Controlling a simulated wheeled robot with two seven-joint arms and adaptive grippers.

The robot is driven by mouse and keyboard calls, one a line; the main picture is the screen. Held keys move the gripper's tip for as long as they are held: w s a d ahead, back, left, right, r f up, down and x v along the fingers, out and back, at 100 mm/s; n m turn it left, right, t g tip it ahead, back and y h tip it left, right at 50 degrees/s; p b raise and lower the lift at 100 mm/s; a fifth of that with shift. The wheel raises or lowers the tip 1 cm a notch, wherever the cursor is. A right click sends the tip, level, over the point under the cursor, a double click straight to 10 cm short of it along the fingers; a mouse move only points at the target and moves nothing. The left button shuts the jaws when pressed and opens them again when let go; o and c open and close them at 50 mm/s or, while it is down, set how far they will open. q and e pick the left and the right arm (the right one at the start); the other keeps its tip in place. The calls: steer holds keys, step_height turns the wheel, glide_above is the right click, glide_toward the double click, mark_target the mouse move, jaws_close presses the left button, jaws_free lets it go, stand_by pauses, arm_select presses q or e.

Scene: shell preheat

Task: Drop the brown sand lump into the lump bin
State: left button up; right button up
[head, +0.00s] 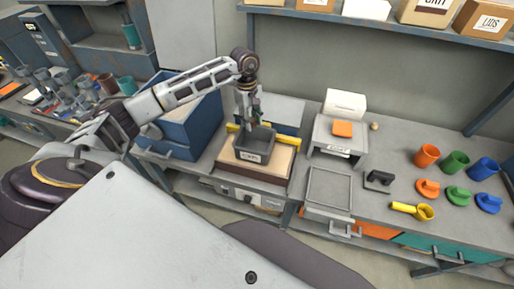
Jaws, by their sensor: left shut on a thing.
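A small tan-brown lump (375,126) lies on the bench beside the white box stand; it looks like the sand lump. A dark grey open bin (254,156) with a pale label sits over the cream-topped wooden tray; I cannot read the label, so I cannot tell if it is the lump bin. My left gripper (248,120) points down at the bin's back rim and appears shut on that rim. The bin's inside is partly hidden by my fingers. My right gripper is not in view.
A white stand (338,148) with an orange block (343,129) and an empty grey tray (329,189) are to the right. Orange, green and blue cups (456,163) stand farther right. A blue box (190,128) is at left. A shelf (400,27) runs along the back.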

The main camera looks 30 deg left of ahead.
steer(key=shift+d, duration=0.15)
arm_select(q)
steer(key=shift+f, duration=0.15)
steer(key=shift+f, duration=0.35)
step_height(320, 180, down, 5)
steer(key=shift+b, duration=1.1)
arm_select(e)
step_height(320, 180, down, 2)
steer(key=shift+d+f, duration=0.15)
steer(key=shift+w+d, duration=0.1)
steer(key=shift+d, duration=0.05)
arm_select(q)
steer(key=o, duration=1.1)
steer(key=shift+o, duration=0.2)
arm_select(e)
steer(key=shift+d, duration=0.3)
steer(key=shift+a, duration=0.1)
